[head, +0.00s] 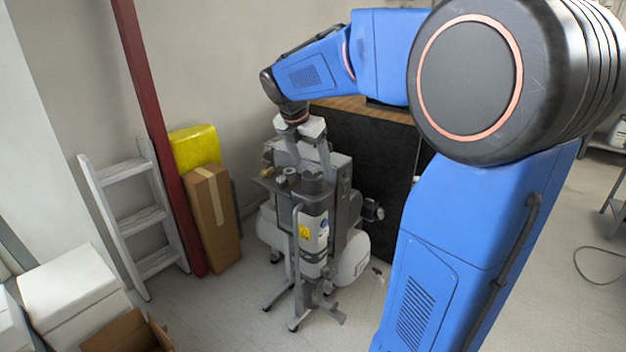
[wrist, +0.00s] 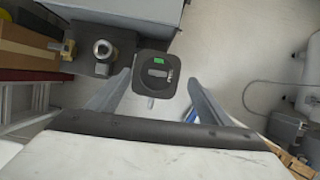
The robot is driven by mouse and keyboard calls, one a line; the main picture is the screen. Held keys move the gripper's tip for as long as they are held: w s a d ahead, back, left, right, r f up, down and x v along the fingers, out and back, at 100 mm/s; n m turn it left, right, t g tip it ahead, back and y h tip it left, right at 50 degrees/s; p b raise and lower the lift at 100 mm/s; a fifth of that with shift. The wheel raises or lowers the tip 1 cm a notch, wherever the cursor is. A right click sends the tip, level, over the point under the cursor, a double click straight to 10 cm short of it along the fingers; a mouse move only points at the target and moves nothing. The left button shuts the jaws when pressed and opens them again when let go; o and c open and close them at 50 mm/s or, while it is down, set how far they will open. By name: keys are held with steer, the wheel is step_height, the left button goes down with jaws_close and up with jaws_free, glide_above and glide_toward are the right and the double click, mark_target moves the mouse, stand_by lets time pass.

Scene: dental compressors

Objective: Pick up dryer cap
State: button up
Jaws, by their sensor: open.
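The dryer cap (wrist: 155,86) is a dark rounded-square piece with a small green patch and a grey label, seen from above in the wrist view. In the head view, a dark cap (head: 313,184) tops the upright dryer column on the compressor unit. My gripper (wrist: 158,80) is open, with one finger on each side of the cap in the wrist view and a visible gap on both sides. In the head view my gripper (head: 310,160) points down just above the column. I cannot tell the exact height between fingertips and cap.
The grey compressor unit (head: 343,168) stands behind the column, with a small shelf holding fittings (head: 291,176) at its left. A black cabinet (head: 372,150) is close on the right. A cardboard box (head: 213,215), red post (head: 160,135) and white step ladder (head: 137,218) stand left.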

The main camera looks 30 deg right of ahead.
mark_target(312, 174)
steer(key=shift+a+x, duration=0.15)
steer(key=shift+x, duration=1.5)
steer(key=shift+a+x, duration=0.15)
steer(key=shift+x, duration=1.5)
steer(key=shift+w+f, duration=0.1)
steer(key=shift+w, duration=0.05)
steer(key=c, duration=1.2)
